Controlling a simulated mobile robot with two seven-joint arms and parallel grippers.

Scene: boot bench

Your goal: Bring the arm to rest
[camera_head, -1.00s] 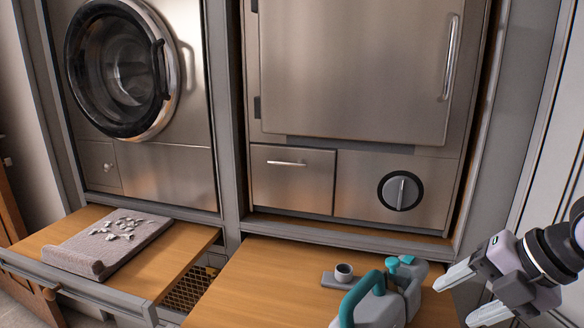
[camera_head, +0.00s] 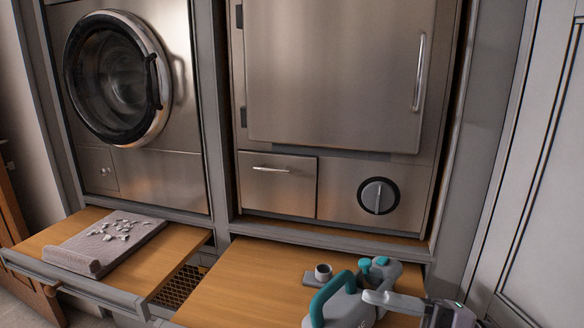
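My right gripper (camera_head: 405,306) is low at the right, just beside a grey jug with a teal handle (camera_head: 335,300). One light finger shows against the jug's right side. The rest of the gripper is cut off by the lower frame edge, so I cannot tell if it is open or touching the jug. My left gripper is not in view. The jug stands upright on the right wooden pull-out shelf (camera_head: 240,285), partly cut off at the bottom.
A grey mat (camera_head: 110,243) with pale crumbs lies on the left shelf. A round-door machine (camera_head: 118,78) and a steel cabinet (camera_head: 330,75) stand behind, both shut. A wire basket (camera_head: 180,285) sits between shelves.

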